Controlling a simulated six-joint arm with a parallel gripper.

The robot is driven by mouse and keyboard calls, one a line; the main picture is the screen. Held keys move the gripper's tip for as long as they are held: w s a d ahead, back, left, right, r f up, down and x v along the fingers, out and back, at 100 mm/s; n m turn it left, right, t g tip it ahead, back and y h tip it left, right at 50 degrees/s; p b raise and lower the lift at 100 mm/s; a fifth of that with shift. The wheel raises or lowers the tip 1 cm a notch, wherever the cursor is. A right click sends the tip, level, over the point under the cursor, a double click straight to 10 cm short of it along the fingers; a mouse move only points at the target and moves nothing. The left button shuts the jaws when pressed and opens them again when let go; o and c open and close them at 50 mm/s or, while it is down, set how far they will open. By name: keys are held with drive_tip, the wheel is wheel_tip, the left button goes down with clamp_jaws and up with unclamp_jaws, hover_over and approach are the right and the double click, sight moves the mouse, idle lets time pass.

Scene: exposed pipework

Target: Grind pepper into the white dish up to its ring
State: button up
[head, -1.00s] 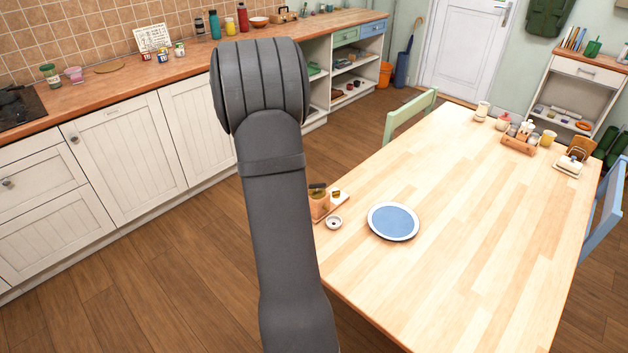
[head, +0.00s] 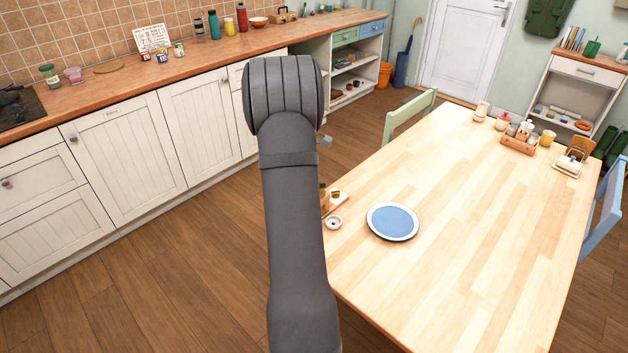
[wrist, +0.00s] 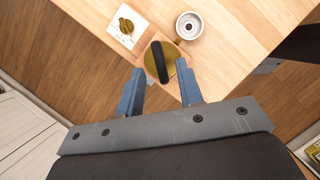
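The white dish (wrist: 189,25) stands near the table's corner in the wrist view; it also shows in the head view (head: 333,223). Its inner ring is too small to read. Beside it, a mill with a round brass top (wrist: 150,68) and a black bar handle appears from above, likely the pepper grinder. In the head view my arm hides most of it. My gripper (wrist: 160,68) is open, its two blue fingers apart, with the mill's top seen between and beyond their tips. I cannot tell the gap in height. Nothing is held.
A pale square block with a brass knob (wrist: 127,25) stands left of the mill in the wrist view. A blue plate with white rim (head: 392,221) lies to the dish's right. A condiment caddy (head: 519,143) stands at the far end. The table's middle is clear.

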drive_tip(key=shift+x, duration=0.75)
clamp_jaws()
drive_tip(key=shift+m, duration=0.4)
